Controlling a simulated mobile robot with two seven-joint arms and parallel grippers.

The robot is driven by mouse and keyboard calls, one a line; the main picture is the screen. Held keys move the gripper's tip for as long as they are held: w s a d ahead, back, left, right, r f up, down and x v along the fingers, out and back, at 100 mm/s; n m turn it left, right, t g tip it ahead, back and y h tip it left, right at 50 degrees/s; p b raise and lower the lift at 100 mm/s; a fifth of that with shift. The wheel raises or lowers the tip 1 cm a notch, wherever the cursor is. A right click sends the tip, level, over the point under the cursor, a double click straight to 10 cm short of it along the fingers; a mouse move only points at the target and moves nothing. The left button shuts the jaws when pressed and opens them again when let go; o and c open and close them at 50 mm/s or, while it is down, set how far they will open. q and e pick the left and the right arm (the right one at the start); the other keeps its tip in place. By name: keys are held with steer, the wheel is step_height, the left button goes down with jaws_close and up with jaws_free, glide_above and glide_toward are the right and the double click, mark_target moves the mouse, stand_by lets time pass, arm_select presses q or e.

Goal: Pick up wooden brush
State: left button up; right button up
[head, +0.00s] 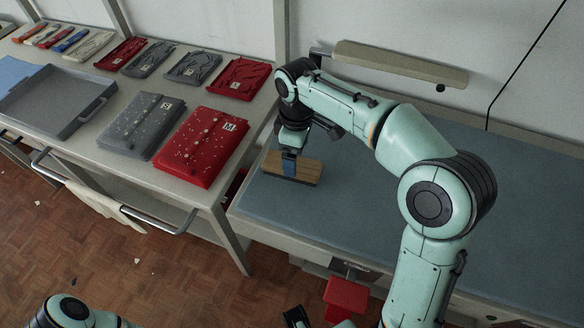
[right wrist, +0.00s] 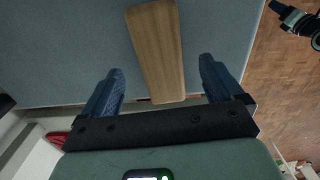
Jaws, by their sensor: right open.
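The wooden brush (head: 309,170) lies on the blue-grey work surface near its left edge, a brown block with a darker lower side. In the right wrist view its long wooden top (right wrist: 156,45) runs between the fingers. My right gripper (right wrist: 161,72) is open with blue fingers, one on each side of the brush's near end, with visible gaps. In the head view the right gripper (head: 288,166) points down over the brush and covers part of it. A dark part of my left gripper (head: 296,317) shows at the bottom edge; its jaws cannot be made out.
A beige bar (head: 400,63) is on the back wall. A red box (head: 346,297) is below the front edge. The mat (head: 520,200) is clear at right.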

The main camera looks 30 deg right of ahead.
steer(key=f, duration=0.3)
steer(key=f+b, duration=0.1)
steer(key=f, duration=0.1)
steer(key=shift+w+a+f, duration=0.3)
steer(key=shift+w+f, duration=0.05)
steer(key=c, duration=0.9)
